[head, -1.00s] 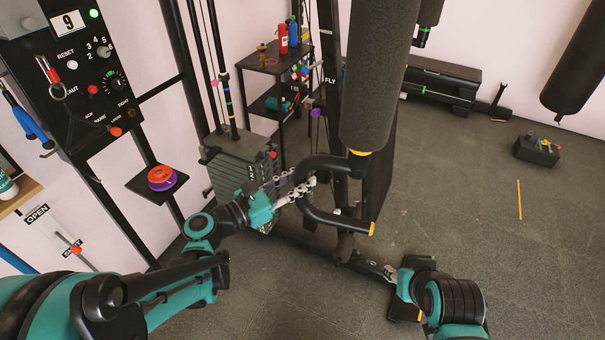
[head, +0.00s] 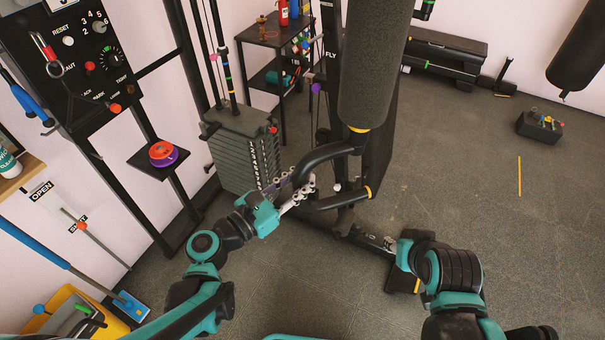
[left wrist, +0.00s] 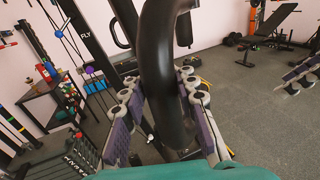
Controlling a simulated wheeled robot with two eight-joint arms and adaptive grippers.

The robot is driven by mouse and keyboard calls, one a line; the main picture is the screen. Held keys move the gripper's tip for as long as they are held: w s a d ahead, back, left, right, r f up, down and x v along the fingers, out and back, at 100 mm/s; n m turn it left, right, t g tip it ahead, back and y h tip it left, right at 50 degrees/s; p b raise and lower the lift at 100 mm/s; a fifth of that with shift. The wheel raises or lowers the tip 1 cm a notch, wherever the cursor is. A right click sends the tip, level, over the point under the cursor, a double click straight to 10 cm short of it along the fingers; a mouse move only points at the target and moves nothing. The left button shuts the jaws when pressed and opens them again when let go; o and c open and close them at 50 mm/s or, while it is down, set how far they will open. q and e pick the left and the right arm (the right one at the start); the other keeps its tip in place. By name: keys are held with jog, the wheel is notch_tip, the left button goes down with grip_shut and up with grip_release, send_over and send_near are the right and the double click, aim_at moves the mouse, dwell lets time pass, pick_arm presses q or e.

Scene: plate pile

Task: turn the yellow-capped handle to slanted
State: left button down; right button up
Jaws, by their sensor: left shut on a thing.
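The handle (head: 322,158) is a bent black tube on the weight machine, below the dark padded roller. A yellow ring (head: 357,129) shows by the roller and a yellow cap (head: 368,192) on the lower free end. My left gripper (head: 303,190) is shut on the bend of the handle. In the left wrist view the tube (left wrist: 160,70) runs between the two finger pads of the left gripper (left wrist: 162,88). The fingers hide part of the bend. My right gripper (head: 388,244) is low by the machine's foot, its fingers too small to read.
The weight stack (head: 238,150) stands just left of the handle, close to my left arm. A control panel (head: 75,60) and a small shelf with an orange and purple disc (head: 163,153) are at left. A yellow bin (head: 75,312) sits lower left.

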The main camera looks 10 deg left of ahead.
aim_at(298, 154)
pick_arm(q)
jog(key=shift+s+f, duration=0.1)
jog(key=shift+s, duration=0.1)
jog(key=c, duration=1.2)
grip_release()
jog(key=shift+a, duration=0.2)
jog(key=shift+s+a, duration=0.2)
jog(key=shift+a, duration=0.05)
jog(key=shift+w+d, duration=0.15)
jog(key=shift+d, duration=0.1)
jog(key=r, duration=0.9)
jog(key=shift+w+a, duration=0.25)
jog(key=shift+w, duration=0.15)
jog(key=shift+s+d+r, duration=0.15)
jog(key=shift+s+r, duration=0.45)
jog(key=shift+r, duration=0.1)
jog(key=shift+w+f, duration=0.1)
jog(key=shift+w, duration=0.15)
jog(key=shift+s, duration=0.1)
